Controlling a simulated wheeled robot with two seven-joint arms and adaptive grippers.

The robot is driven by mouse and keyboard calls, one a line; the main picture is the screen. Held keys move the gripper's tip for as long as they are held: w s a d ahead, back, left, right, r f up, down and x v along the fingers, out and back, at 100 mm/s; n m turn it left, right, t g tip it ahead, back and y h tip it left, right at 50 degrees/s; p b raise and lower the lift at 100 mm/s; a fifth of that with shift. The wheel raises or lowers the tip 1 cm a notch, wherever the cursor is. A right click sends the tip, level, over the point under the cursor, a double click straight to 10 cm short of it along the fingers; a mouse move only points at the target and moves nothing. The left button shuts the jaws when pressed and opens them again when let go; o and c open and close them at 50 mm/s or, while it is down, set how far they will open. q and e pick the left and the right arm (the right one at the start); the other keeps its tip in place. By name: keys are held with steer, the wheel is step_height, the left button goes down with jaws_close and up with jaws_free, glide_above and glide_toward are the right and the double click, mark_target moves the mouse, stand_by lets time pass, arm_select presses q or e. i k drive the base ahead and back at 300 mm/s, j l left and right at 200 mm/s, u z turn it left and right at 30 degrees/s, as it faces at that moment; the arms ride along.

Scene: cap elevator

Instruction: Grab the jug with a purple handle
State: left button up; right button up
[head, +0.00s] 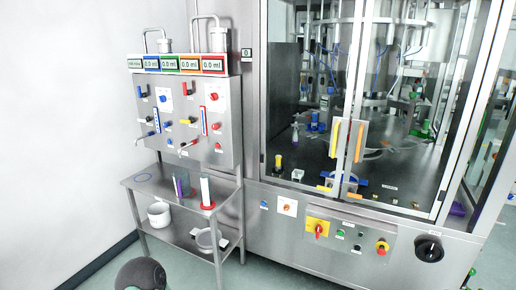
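No jug with a purple handle can be clearly made out. A small upright item with purple on it (179,187) stands on the steel side table (142,186), left of a white cylinder with a red base (205,190); it is too small to tell whether it is a jug. Another purple patch (457,209) shows low at the right end of the machine. Neither of my grippers is in view.
A white pot (158,215) sits on the lower shelf. A panel with valves and displays (188,115) rises behind the table. The large glazed machine (350,120) fills the right, with controls (345,236) below. Floor in front is partly clear.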

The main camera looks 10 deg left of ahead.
mark_target(182, 186)
steer(key=i+j+u, duration=0.2)
steer(key=i+u, duration=0.55)
steer(key=u, duration=0.2)
steer(key=i+u, duration=0.6)
steer(key=i, duration=0.6)
steer(key=i+l+u, duration=0.1)
steer(key=i, duration=0.65)
steer(key=l, duration=0.1)
